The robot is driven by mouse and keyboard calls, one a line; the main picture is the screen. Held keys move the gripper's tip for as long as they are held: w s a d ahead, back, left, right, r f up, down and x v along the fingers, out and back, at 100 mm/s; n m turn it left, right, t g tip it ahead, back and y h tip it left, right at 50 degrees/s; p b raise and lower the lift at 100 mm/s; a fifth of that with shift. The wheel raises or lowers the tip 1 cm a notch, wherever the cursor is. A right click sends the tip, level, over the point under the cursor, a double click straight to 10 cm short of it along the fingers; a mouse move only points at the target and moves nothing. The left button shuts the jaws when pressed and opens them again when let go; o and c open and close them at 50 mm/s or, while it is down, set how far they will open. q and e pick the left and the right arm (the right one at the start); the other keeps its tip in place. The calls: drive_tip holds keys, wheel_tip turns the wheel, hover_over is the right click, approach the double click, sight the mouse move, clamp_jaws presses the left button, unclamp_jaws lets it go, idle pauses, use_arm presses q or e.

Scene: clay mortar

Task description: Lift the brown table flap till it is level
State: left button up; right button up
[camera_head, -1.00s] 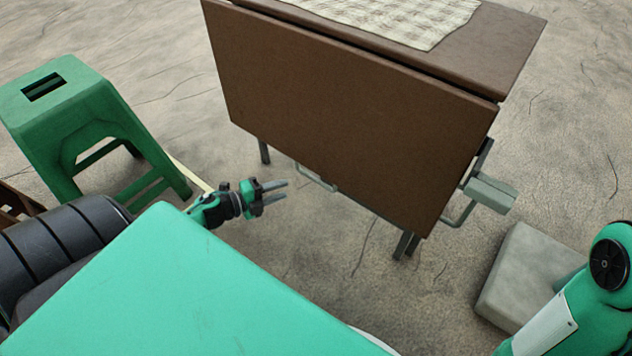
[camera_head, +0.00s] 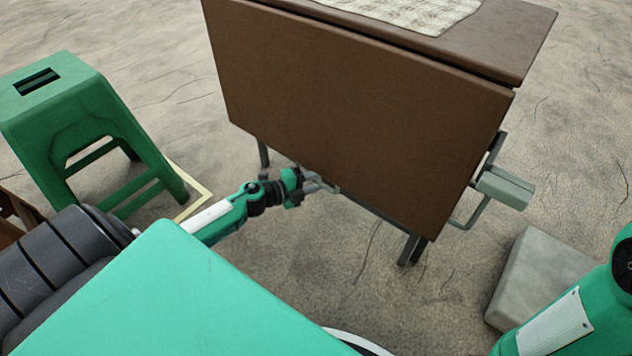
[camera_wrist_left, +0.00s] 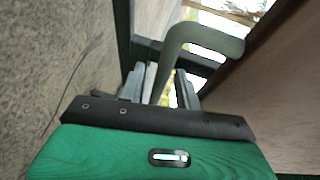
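The brown table flap (camera_head: 350,120) hangs steeply down from the front edge of the brown table top (camera_head: 500,40). A grey bent handle (camera_wrist_left: 205,38) sticks out at the flap's lower edge. My left gripper (camera_head: 322,184) is at this lower edge, at the handle. In the left wrist view, the left gripper's fingers (camera_wrist_left: 160,88) stand apart, with one leg of the handle between them. I cannot tell whether they touch it. The flap's underside (camera_wrist_left: 275,85) fills the right of that view. My right gripper is out of view; only its arm shows at the lower right.
A green stool (camera_head: 85,135) stands at the left. A grey block (camera_head: 540,275) lies on the floor at the right. A grey bracket (camera_head: 505,187) juts out beside the flap's right edge. A checked cloth (camera_head: 415,12) lies on the table top. Dark table legs stand below the flap.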

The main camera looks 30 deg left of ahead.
use_arm(q)
clamp_jaws()
drive_tip(key=shift+s, duration=0.1)
